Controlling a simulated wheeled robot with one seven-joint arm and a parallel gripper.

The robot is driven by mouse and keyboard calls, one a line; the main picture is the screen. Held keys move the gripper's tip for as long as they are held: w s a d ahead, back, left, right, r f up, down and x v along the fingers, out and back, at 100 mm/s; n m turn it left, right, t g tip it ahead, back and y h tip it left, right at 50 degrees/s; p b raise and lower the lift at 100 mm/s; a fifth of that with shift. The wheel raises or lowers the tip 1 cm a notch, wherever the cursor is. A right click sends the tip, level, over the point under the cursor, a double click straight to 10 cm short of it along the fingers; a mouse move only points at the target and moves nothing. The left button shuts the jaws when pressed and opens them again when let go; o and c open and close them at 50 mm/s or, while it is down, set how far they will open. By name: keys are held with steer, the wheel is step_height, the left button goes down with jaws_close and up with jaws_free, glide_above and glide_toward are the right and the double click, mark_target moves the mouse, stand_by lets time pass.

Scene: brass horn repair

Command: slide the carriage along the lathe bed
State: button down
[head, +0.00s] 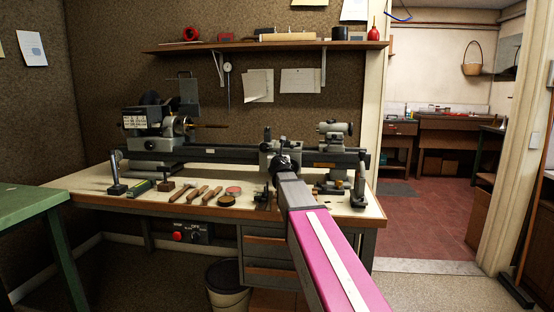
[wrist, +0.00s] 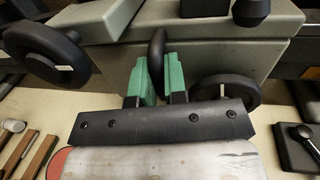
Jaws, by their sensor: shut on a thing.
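The grey lathe carriage (head: 269,158) sits on the dark lathe bed (head: 225,155), right of the bed's middle. In the wrist view the carriage's grey front (wrist: 215,58) fills the upper picture. My gripper (wrist: 158,78) has green fingers, one on each side of an upright black handle (wrist: 157,52) on the carriage, and is shut on it. Black handwheels show at the upper left (wrist: 45,52) and behind my gripper at right (wrist: 225,88). In the head view my arm hides the fingers and part of the carriage.
The headstock (head: 150,128) stands at the bed's left end and the tailstock (head: 335,130) to the carriage's right. The bed between headstock and carriage looks clear. Wooden-handled tools (head: 197,193), a round tin (head: 227,201) and a stand (head: 117,187) lie along the bench front.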

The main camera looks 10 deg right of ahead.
steer(key=c, duration=1.5)
jaws_free()
steer(key=shift+a, duration=0.15)
steer(key=shift+o, duration=0.2)
steer(key=s+a, duration=0.1)
steer(key=s, duration=0.9)
steer(key=shift+s+a, duration=0.15)
steer(key=shift+s, duration=0.2)
steer(key=shift+s, duration=0.1)
